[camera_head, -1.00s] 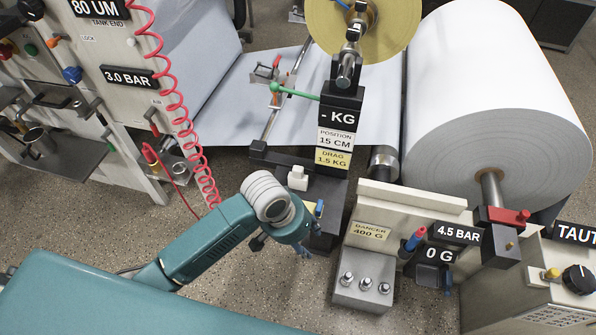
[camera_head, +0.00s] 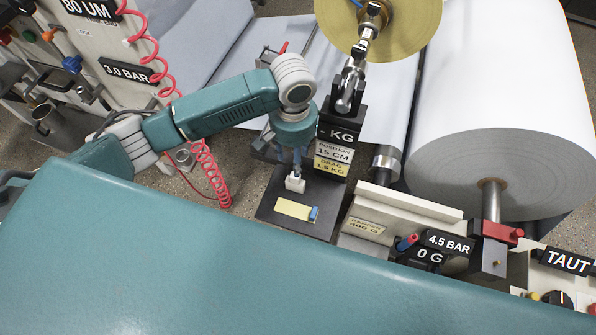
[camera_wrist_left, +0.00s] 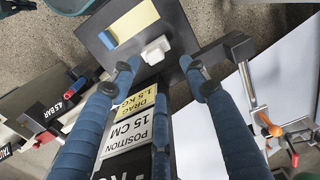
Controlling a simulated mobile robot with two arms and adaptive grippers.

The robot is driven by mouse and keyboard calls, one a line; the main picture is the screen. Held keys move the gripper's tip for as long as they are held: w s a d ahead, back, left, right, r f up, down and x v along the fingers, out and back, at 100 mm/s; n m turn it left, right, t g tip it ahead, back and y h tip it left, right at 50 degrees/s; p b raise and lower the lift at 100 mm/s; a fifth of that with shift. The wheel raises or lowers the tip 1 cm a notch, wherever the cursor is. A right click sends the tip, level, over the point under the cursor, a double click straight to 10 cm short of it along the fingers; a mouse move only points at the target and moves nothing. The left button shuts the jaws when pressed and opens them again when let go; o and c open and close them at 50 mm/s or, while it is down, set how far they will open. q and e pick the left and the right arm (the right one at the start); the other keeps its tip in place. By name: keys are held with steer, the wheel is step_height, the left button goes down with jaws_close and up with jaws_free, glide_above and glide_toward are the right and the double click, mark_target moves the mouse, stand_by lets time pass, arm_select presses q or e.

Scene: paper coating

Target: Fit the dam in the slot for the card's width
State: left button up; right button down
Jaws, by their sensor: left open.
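A small white block (camera_head: 295,184) stands on a black plate (camera_head: 266,209) at the foot of the black post. A pale yellow card (camera_head: 294,209) with a small blue piece (camera_head: 314,213) at its end lies on the same plate. My left gripper (camera_head: 296,166) points down just above the white block. In the left wrist view its blue fingers are open, and the white block (camera_wrist_left: 156,51) shows just beyond the gap between the fingertips (camera_wrist_left: 160,66). I cannot tell for sure which piece is the dam, and no slot is clearly seen. My right gripper is not in view.
The black post with "- KG" and "POSITION 15 CM" labels (camera_head: 334,152) stands close right of my gripper. A brass-coloured disc (camera_head: 400,30) and a large paper roll (camera_head: 480,130) stand behind. The dancer unit (camera_head: 366,226) is to the right. My teal body covers the foreground.

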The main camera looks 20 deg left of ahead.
mark_target(295, 182)
arm_select(q)
steer(key=f, duration=0.3)
steer(key=shift+s+f, duration=0.2)
steer(key=shift+s, duration=0.2)
steer(key=shift+w+f, duration=0.1)
steer(key=shift+f, duration=0.2)
steer(key=f, duration=0.5)
steer(key=shift+d, duration=0.2)
jaws_close()
